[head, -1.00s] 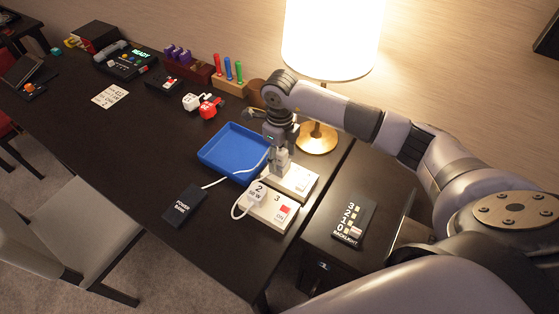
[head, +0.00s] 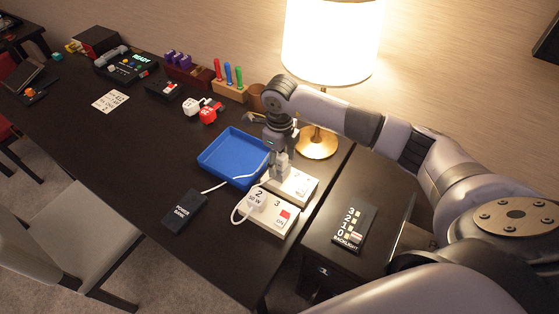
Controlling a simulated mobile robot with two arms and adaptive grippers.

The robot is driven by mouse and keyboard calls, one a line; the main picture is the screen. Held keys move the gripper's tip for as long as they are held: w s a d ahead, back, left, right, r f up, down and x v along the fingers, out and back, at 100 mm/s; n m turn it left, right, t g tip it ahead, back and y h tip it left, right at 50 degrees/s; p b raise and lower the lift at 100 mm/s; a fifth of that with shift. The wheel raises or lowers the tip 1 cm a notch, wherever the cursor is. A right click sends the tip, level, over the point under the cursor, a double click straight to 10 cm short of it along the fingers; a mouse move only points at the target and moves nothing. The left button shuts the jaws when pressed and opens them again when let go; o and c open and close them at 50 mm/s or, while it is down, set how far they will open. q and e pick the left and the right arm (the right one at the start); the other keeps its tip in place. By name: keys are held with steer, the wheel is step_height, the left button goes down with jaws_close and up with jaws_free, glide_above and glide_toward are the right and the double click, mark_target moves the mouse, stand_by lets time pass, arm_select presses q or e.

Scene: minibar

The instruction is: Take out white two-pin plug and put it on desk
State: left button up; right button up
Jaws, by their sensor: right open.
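A white plug marked 2 (head: 257,198) with a white cable sits upright on the white power strip (head: 283,227). Its pins are hidden, so I cannot tell how many it has. The cable runs to a black power bank (head: 184,211). My right gripper (head: 279,173) points down at the strip, just behind the marked plug. It is open. Its fingertips are small, and I cannot tell if they touch anything there. Another white plug (head: 191,106) lies farther back on the dark desk (head: 130,155), beside a red one. My left gripper is not in view.
A blue tray (head: 205,160) lies left of my right gripper. A lit lamp (head: 318,145) stands close behind my arm. A backlight switch panel (head: 354,229) is on the right. The desk left of the tray has free room.

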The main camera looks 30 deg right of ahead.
stand_by(0.3)
jaws_close()
stand_by(0.7)
stand_by(0.4)
steer(key=shift+r+p, duration=1.7)
steer(key=shift+r, duration=1.3)
